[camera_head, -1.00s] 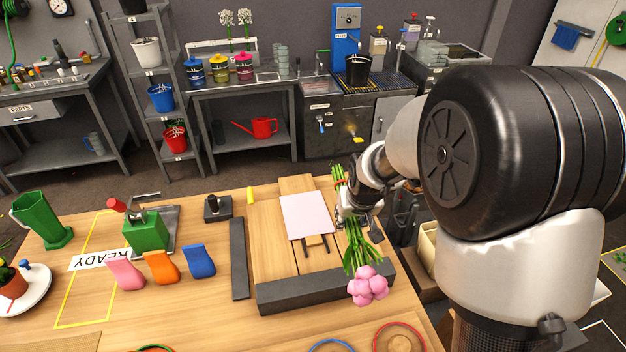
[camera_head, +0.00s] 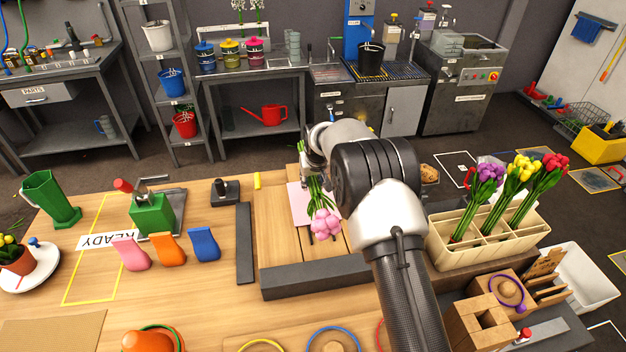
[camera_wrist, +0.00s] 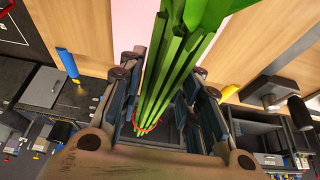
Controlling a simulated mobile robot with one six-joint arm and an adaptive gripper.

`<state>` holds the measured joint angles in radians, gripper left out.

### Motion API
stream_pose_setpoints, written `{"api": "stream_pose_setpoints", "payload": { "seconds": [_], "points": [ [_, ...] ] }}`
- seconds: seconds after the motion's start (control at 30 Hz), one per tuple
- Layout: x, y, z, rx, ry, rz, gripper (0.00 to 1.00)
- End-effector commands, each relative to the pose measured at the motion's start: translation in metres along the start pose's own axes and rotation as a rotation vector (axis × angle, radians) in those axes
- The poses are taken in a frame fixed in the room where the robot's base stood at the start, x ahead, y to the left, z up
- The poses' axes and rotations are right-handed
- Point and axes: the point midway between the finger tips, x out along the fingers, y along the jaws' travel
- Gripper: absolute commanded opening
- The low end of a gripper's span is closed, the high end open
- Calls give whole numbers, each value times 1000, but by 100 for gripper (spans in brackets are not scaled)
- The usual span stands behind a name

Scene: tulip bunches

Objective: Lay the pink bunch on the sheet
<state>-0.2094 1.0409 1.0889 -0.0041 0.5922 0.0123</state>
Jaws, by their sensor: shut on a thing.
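The pink bunch (camera_head: 325,223) has green stems and pink heads; its stems (camera_wrist: 175,80) run between my fingers in the wrist view, with a red band near their ends. My gripper (camera_wrist: 165,105) is shut on these stems; in the head view my gripper (camera_head: 312,165) is partly hidden by my arm. The pale pink sheet (camera_head: 299,203) lies on the wooden board, and the bunch is over its right part with the heads past its near edge. The sheet (camera_wrist: 140,18) also shows behind the stems in the wrist view. I cannot tell whether the bunch touches the sheet.
Dark bars (camera_head: 318,277) edge the board at the front and left. A cream crate (camera_head: 470,255) with purple, yellow and red bunches stands at right. Pink, orange and blue holders (camera_head: 204,245) and a green tool (camera_head: 153,215) stand at left.

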Motion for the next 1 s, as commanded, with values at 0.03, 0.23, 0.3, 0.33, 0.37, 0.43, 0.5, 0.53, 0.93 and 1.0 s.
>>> {"api": "stream_pose_setpoints", "payload": {
  "seconds": [0.03, 0.23, 0.3, 0.33, 0.37, 0.43, 0.5, 0.53, 0.93, 1.0],
  "points": [
    [4, 0, 2, 0, 1, 0, 0],
    [19, 0, 9, 0, 0, 0, 0],
    [25, 0, 12, 0, 0, 0, 0],
    [28, 0, 13, 0, 0, 0, 0],
    [31, 0, 14, 0, 0, 0, 0],
    [37, 0, 17, 0, 0, 0, 0],
    [41, 0, 18, 0, 1, 0, 0],
    [43, 0, 19, 0, 1, 0, 0],
    [47, 0, 21, 0, 2, 0, 0],
    [47, 0, 21, 0, 2, 0, 35]
  ]
}}
